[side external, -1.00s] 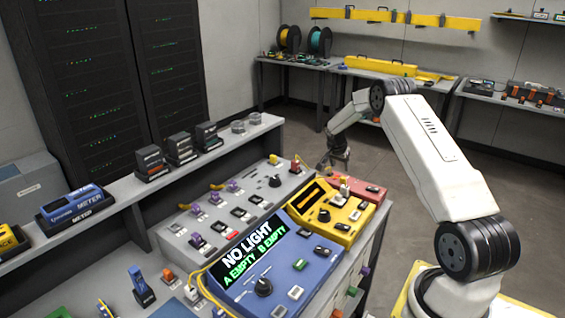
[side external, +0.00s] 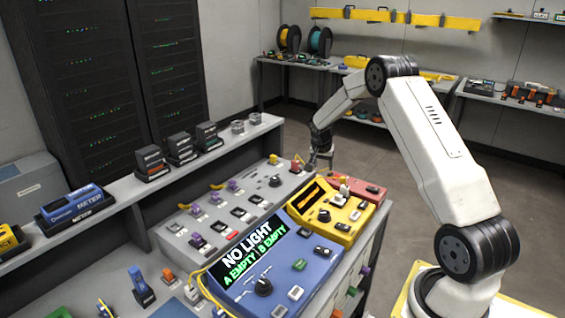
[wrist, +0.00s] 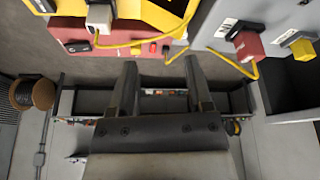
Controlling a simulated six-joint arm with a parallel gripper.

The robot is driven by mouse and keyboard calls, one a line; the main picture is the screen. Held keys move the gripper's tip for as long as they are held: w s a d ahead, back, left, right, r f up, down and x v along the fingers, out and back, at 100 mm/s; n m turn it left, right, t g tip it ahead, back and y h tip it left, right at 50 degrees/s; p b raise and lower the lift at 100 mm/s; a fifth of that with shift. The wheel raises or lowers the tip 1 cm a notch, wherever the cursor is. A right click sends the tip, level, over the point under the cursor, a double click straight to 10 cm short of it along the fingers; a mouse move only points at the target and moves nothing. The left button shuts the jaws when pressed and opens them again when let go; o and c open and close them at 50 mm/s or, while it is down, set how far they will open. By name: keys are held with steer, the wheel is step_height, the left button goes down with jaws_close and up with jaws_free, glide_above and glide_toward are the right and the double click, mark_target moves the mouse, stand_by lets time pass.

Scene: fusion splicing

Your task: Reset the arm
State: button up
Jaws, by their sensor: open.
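My gripper (side external: 322,160) hangs at the far right end of the grey console (side external: 232,226), close to a red connector (side external: 296,166). In the wrist view my gripper (wrist: 160,85) has its two dark fingers apart with nothing between them. The red connector with a yellow cable (wrist: 247,45) shows in the upper right of the wrist view, apart from the fingers. I cannot tell the exact gap between the gripper and the console from the side.
The blue unit (side external: 292,267) reads "NO LIGHT, A EMPTY, B EMPTY". A yellow unit (side external: 343,229) and a red unit (side external: 372,190) stand beside it. A raised shelf (side external: 130,182) runs behind the console. Open floor (side external: 400,165) lies beyond the console.

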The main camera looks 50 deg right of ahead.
steer(key=a+r+n+t+y, duration=0.1)
steer(key=a+r+n, duration=0.1)
steer(key=a, duration=0.5)
steer(key=a+r+n, duration=0.2)
steer(key=a+n, duration=0.1)
steer(key=a, duration=0.4)
steer(key=s+a+r+n+y, duration=0.1)
steer(key=s+a+n, duration=0.4)
steer(key=s+a, duration=0.3)
steer(key=s+a+n+y, duration=0.2)
steer(key=s+a+n, duration=0.3)
steer(key=s+a, duration=0.4)
steer(key=a, duration=0.5)
steer(key=shift+s+a+r+t, duration=0.2)
steer(key=shift+a+r+t, duration=0.1)
steer(key=shift+r+t, duration=0.1)
